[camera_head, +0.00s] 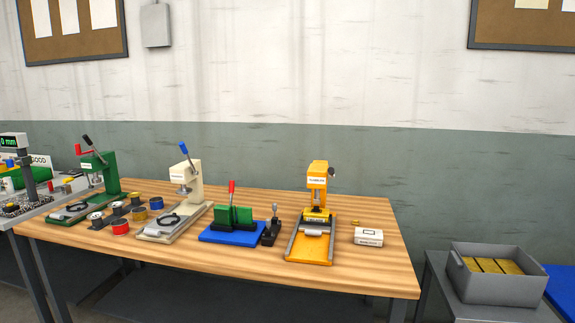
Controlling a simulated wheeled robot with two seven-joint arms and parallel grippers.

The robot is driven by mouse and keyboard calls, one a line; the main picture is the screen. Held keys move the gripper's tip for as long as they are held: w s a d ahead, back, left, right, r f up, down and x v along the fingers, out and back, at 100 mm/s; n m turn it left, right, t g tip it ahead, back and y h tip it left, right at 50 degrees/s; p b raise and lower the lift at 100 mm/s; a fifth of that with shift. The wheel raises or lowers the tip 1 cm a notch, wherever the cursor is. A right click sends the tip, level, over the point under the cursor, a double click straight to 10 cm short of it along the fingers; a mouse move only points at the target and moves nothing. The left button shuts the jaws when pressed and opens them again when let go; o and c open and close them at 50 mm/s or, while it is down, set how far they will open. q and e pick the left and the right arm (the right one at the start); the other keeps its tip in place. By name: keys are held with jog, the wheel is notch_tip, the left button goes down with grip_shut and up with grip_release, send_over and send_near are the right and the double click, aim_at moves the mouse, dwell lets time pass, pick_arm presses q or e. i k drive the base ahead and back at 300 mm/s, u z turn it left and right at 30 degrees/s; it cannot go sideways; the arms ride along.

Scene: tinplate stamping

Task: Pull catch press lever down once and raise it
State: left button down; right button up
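Several lever tools stand on the wooden table, and their labels are too small to read, so I cannot tell which is the catch press. A cream press (193,187) has a blue-tipped lever (184,148) tilted upward. A green press (108,172) at the left has a raised dark lever (88,141) and a red handle. A green fixture on a blue base (215,237) has an upright red lever (232,188). Neither of my grippers is in view.
Several small round tins (121,227) sit between the green and cream presses. A small white box (368,237) lies right of the yellow press. A grey bin (500,291) with yellow pieces stands beyond the wooden table's (345,280) right edge. The table's front strip is clear.

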aim_at(331, 171)
jog(key=u, duration=0.35)
jog(key=i, duration=0.8)
jog(key=z, duration=0.55)
jog(key=i, duration=0.65)
jog(key=z, duration=0.65)
